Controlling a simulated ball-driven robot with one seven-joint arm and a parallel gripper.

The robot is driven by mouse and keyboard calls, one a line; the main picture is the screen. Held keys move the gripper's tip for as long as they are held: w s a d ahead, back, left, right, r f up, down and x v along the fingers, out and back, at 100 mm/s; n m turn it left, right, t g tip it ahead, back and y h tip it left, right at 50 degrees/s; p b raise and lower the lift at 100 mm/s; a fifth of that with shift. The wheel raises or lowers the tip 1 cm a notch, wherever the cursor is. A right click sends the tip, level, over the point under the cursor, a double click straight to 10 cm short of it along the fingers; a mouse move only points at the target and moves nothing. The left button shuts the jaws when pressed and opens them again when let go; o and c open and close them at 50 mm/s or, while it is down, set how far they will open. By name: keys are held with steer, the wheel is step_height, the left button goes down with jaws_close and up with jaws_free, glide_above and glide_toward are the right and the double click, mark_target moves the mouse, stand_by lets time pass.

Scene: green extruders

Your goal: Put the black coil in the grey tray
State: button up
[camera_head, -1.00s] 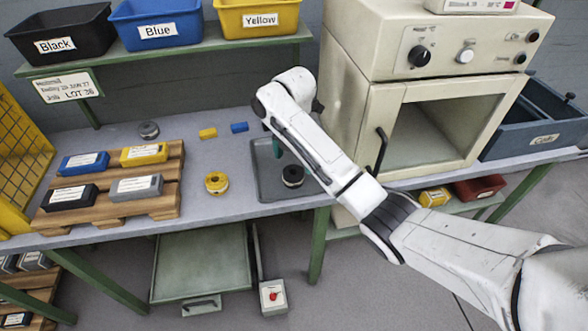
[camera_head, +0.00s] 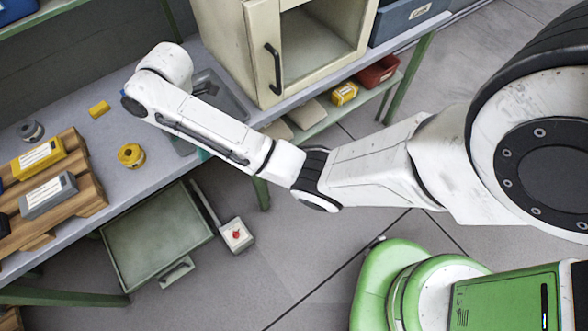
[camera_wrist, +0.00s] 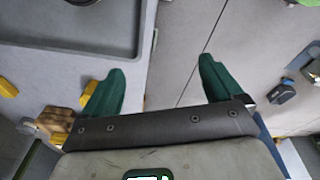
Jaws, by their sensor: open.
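The grey tray (camera_head: 226,95) lies on the bench, partly hidden behind my arm in the head view. It fills the upper left of the wrist view (camera_wrist: 85,38). The black coil is not visible in the head view now, where my arm covers much of the tray. A dark shape (camera_wrist: 82,2) at the top edge of the wrist view, over the tray, may be the coil, but it is cut off. My gripper (camera_wrist: 158,86) is open and empty, its green fingers wide apart, near the tray and the bench's front edge. In the head view it is mostly hidden behind my arm.
A yellow coil (camera_head: 131,155) and a small yellow block (camera_head: 99,109) are on the bench left of the tray. A grey coil (camera_head: 30,130) and a wooden pallet (camera_head: 88,190) with blocks are further left. A cream oven (camera_head: 258,55) stands right of the tray.

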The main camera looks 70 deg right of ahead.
steer(key=s+a+f+m, duration=0.3)
steer(key=s+a+m, duration=0.1)
steer(key=s, duration=0.3)
steer(key=s+a+f+m, duration=0.3)
steer(key=s+m, duration=0.2)
steer(key=s, duration=0.2)
steer(key=s+d+m, duration=0.2)
steer(key=s+m, duration=0.1)
steer(key=s, duration=0.4)
steer(key=s+d+m+h, duration=0.1)
steer(key=s+d+m, duration=0.1)
steer(key=s+m, duration=0.2)
steer(key=s, duration=0.3)
steer(key=shift+s+h, duration=0.2)
steer(key=shift+h, duration=0.1)
